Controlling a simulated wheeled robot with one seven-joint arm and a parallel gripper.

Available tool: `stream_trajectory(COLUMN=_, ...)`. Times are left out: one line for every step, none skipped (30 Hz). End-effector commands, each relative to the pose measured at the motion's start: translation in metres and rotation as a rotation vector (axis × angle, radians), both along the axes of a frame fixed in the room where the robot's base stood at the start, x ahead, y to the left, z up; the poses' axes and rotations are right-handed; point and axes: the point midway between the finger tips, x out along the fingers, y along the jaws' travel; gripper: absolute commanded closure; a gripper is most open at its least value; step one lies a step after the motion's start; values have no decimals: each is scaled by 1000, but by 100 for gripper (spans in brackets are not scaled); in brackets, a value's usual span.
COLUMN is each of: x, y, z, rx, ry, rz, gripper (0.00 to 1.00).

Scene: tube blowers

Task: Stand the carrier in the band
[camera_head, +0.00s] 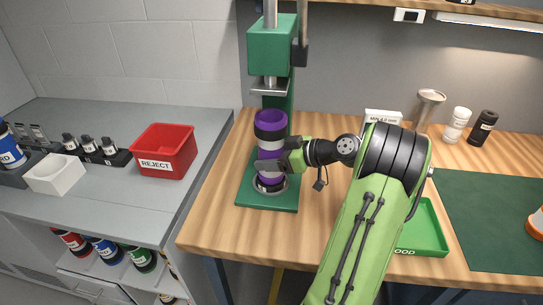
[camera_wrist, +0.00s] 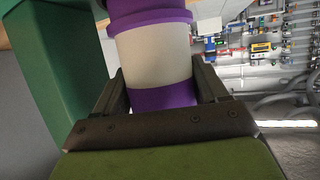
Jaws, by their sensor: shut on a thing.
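The carrier (camera_head: 271,122) is a purple cylinder with dark and white bands. It stands about upright on the green press stand, over a round metal ring (camera_head: 283,189) on the stand's base. My gripper (camera_head: 270,164) is shut around the carrier's lower part, coming from the right. In the wrist view the carrier (camera_wrist: 152,50) shows its white band and purple collars between my two fingers (camera_wrist: 163,95). Whether the carrier's foot touches the ring's bottom cannot be told. No separate marked band is clear to me.
The green press (camera_head: 272,55) has its head above the carrier. A red REJECT bin (camera_head: 163,152) stands on the grey counter at left. A green tray (camera_head: 428,232) lies to the right, partly behind my arm. Bottles (camera_head: 457,124) stand at the back right.

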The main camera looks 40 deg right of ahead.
Motion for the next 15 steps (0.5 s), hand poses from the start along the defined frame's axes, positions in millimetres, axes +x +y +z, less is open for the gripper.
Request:
stream_trajectory(x=0, y=0, z=-2, rx=0, ry=-1, rz=0, gripper=65)
stream_trajectory(x=0, y=0, z=-2, rx=0, ry=-1, rz=0, gripper=65)
stream_trajectory(x=0, y=0, z=-3, rx=0, ry=-1, rz=0, gripper=65)
stream_trajectory(x=0, y=0, z=-4, rx=0, ry=-1, rz=0, gripper=65)
stream_trajectory(x=0, y=0, z=-4, rx=0, ry=-1, rz=0, gripper=65)
stream_trajectory(x=0, y=0, z=-5, rx=0, ry=-1, rz=0, gripper=65)
stream_trajectory(x=0, y=0, z=-4, rx=0, ry=-1, rz=0, gripper=65)
stream_trajectory(x=0, y=0, z=-4, rx=0, ry=-1, rz=0, gripper=65)
stream_trajectory(x=0, y=0, z=-4, rx=0, ry=-1, rz=0, gripper=65)
stream_trajectory(x=0, y=0, z=-4, rx=0, ry=-1, rz=0, gripper=65)
stream_trajectory(x=0, y=0, z=-4, rx=0, ry=-1, rz=0, gripper=65)
stream_trajectory(x=0, y=0, z=-4, rx=0, ry=-1, rz=0, gripper=65)
stream_trajectory(x=0, y=0, z=-4, rx=0, ry=-1, rz=0, gripper=25)
stream_trajectory(x=0, y=0, z=-4, rx=0, ry=-1, rz=0, gripper=20)
stream_trajectory(x=0, y=0, z=-4, rx=0, ry=-1, rz=0, gripper=14)
